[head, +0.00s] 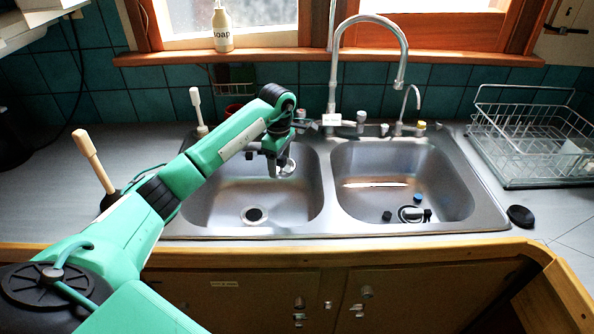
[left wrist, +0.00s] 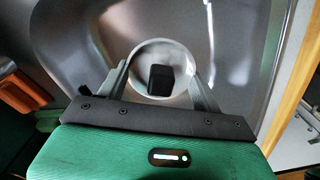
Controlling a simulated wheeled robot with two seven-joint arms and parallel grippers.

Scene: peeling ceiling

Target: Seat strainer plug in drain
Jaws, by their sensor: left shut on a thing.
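My left gripper (head: 274,168) reaches over the left sink basin from the left. It is shut on the strainer plug (head: 289,167), a pale round metal piece held above the basin's back part. In the left wrist view, the fingers (left wrist: 161,84) lie on either side of the round plug (left wrist: 160,58), which has a dark block at its middle. The left basin's drain (head: 254,215) is a dark round hole in a metal ring, in front of the gripper and a little left. My right gripper is not in view.
The right basin (head: 445,178) holds a ring-shaped drain piece (head: 411,214) and small dark and blue bits. A tall faucet (head: 334,70) stands behind the divider. A wire dish rack (head: 530,150) and black disc (head: 520,216) sit right. A wooden-handled plunger (head: 92,158) stands left.

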